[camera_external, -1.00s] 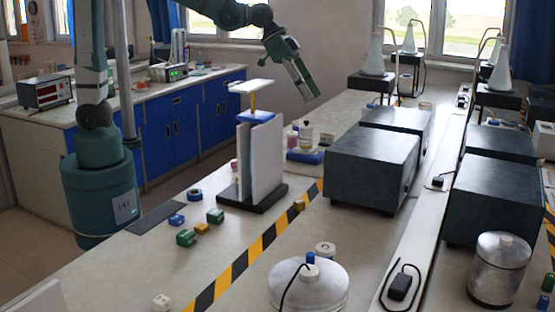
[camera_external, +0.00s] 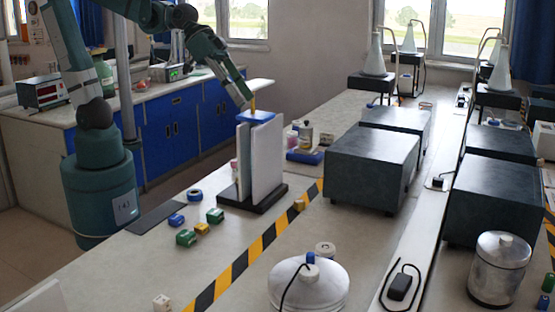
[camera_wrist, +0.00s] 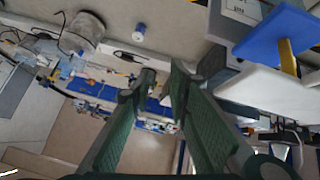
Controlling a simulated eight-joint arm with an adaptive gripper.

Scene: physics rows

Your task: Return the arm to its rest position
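My arm (camera_external: 215,48) reaches from its base at the left toward the middle of the picture, bent downward at the wrist. My gripper (camera_external: 243,103) points down and right in the external view, beside the balance-like stand with the blue block (camera_external: 258,116). It overlaps the white top plate (camera_external: 262,84) there, and I cannot tell whether they touch. In the wrist view my gripper (camera_wrist: 160,78) has two green fingers apart with nothing between them. The blue block (camera_wrist: 272,36) and white plate (camera_wrist: 265,90) show close to the right finger.
Two upright white panels (camera_external: 267,160) stand on a black base (camera_external: 252,197) below the gripper. Small coloured blocks (camera_external: 186,237) lie on the bench at front left. Dark boxes (camera_external: 372,170) stand to the right. Open air lies above the left bench.

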